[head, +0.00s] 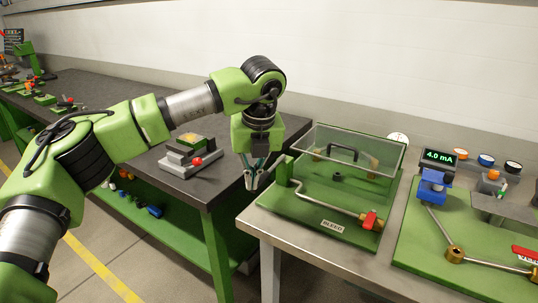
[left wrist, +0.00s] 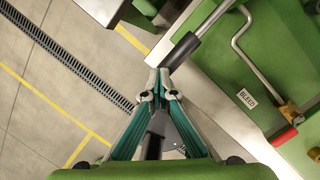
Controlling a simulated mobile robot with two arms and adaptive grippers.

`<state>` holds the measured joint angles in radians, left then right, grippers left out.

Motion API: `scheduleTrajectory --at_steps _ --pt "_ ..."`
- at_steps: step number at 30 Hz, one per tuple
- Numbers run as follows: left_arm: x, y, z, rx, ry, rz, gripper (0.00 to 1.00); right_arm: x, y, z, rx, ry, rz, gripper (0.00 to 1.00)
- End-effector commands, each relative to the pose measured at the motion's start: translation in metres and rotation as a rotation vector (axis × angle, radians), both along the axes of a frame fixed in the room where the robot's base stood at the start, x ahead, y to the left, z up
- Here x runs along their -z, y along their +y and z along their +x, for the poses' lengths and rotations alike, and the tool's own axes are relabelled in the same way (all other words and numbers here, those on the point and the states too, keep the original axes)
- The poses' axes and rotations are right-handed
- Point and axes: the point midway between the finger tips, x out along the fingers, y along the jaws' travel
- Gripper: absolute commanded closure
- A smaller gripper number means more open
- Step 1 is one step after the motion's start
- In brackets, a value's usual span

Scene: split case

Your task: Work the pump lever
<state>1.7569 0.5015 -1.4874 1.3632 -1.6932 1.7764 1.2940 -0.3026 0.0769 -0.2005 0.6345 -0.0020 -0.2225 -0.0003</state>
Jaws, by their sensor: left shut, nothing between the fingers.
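The pump lever (left wrist: 182,50) shows in the left wrist view as a silver rod with a black grip, slanting down to the left. It overhangs the bench edge beside the green pump panel. My left gripper (head: 254,181) is shut and empty at the panel's left edge. In the left wrist view its fingertips (left wrist: 158,85) lie just below the end of the black grip; whether they touch it, I cannot tell. In the head view the lever cannot be made out behind the gripper. The green pump base (head: 297,206) carries a bent pipe. My right gripper is not in view.
A clear cover (head: 385,150) stands over the pump base. A red-handled bleed valve (head: 370,220) sits at its front right. A dark bench (head: 110,100) stands behind my left arm.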

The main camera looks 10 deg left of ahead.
Motion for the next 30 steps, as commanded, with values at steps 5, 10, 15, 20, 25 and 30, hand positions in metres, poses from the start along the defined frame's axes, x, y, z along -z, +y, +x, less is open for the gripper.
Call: scheduleTrajectory --at_steps 5,10,15,20,25,30 --pt "-0.018 -0.001 0.002 0.001 -0.004 0.0 1.0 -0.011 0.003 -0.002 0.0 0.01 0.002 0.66" --pt "-0.032 -0.001 0.004 0.0 -0.004 -0.001 1.0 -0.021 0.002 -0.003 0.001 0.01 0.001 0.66" --pt "-0.046 -0.001 0.005 -0.002 -0.003 0.0 1.0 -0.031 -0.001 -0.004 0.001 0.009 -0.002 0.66" --pt "-0.059 -0.002 0.006 -0.001 -0.002 0.0 1.0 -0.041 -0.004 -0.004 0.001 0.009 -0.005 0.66" --pt "-0.072 -0.002 0.007 -0.001 -0.002 0.0 1.0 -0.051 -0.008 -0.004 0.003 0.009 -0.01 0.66" --pt "-0.078 -0.003 0.008 0.0 -0.002 0.0 1.0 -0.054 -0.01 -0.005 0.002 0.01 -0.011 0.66"
